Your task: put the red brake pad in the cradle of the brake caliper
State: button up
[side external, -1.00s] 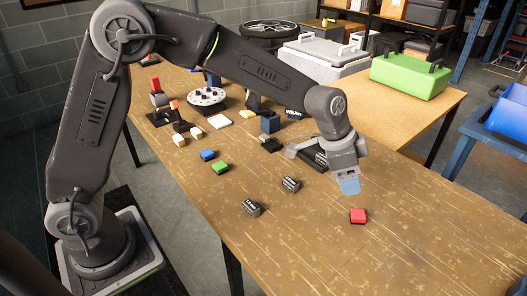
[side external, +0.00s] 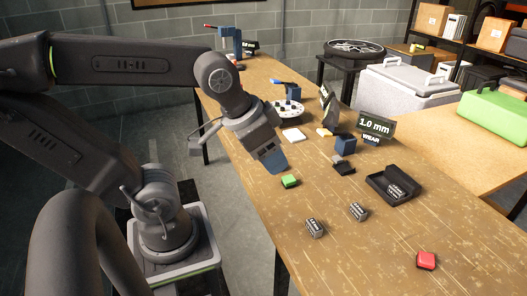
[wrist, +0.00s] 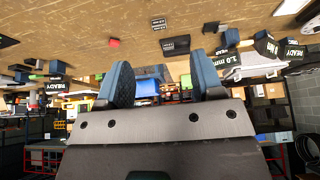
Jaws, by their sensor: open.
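The red brake pad (side external: 427,260) lies flat on the bare wooden table at the near right; in the wrist view it is a small red block (wrist: 114,43). My gripper (side external: 270,162) is up over the left side of the table, just above and left of a green pad (side external: 290,181), and well away from the red one. In the wrist view its two blue fingers (wrist: 163,78) stand apart with nothing between them. I cannot tell for sure which of the small fixtures at the back is the brake caliper; its cradle is not clear.
Grey labelled pads (side external: 314,228) and (side external: 357,211) lie mid-table. An open black case (side external: 376,183) holds another. The table around the red pad is clear.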

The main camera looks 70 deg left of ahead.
jog(key=shift+o, duration=0.4)
jog(key=shift+s+a+f, duration=0.15)
jog(key=shift+s+a, duration=0.05)
jog(key=shift+s, duration=0.2)
jog(key=w+d+r+n+g, duration=0.1)
jog(key=w+d+r+n, duration=0.25)
jog(key=w, duration=0.55)
jog(key=n+g, duration=0.5)
jog(key=n, duration=0.1)
send_over(428, 260)
notch_tip(428, 260, down, 11)
notch_tip(428, 260, down, 14)
jog(key=shift+f, duration=0.1)
jog(key=c, duration=1.1)
